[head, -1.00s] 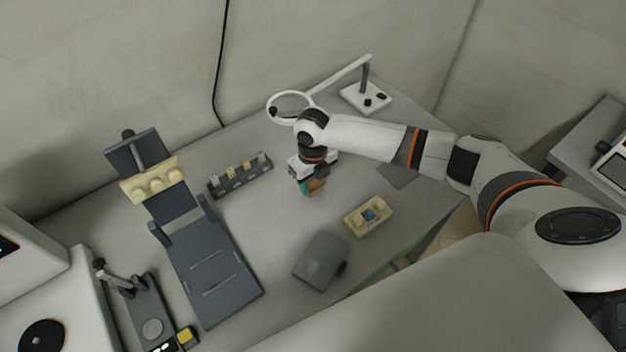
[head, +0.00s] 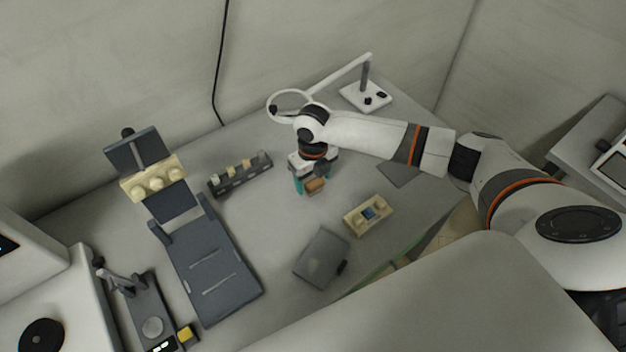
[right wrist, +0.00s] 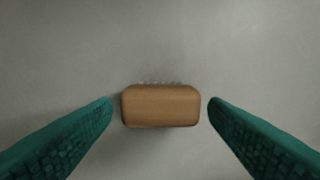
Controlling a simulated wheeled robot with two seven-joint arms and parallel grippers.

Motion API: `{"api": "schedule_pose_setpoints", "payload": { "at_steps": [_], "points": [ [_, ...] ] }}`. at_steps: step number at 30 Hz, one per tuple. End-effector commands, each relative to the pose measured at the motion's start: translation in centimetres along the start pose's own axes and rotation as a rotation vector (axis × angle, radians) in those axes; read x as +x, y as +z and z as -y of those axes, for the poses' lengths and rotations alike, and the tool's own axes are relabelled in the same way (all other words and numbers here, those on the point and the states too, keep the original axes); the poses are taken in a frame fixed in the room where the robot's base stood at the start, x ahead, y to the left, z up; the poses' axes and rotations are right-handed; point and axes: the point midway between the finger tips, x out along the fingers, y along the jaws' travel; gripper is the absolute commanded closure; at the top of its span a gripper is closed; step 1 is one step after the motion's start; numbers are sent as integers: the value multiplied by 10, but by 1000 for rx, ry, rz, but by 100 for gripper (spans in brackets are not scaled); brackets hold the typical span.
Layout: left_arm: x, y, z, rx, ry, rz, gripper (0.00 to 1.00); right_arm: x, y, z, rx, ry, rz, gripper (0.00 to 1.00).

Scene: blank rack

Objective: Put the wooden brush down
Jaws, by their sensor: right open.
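The wooden brush (head: 316,185) is a small brown block on the grey table, below my right gripper (head: 311,187). In the right wrist view the brush (right wrist: 160,106) lies between the two green fingertips, with a gap on each side and a few pale bristles at its upper edge. My right gripper (right wrist: 160,108) is open and holds nothing. My left gripper is not in view.
A dark rack (head: 240,175) with several pale pieces stands left of the brush. A cream block (head: 368,214) with a blue piece and a grey box (head: 322,258) lie nearer. A ring lamp (head: 366,92) stands behind. A dark sloped stand (head: 215,265) is at left.

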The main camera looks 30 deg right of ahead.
Motion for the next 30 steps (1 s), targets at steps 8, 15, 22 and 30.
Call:
{"api": "schedule_pose_setpoints", "payload": {
  "at_steps": [8,15,22,30],
  "points": [
    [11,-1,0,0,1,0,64,-59,-1,0,-2,-1,-6,31],
    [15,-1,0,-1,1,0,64,-98,-1,0,-1,-1,-3,31],
    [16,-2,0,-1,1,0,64,-110,0,0,0,-1,-1,31],
    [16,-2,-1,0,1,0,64,-110,0,0,0,-1,0,31]
  ]
}}
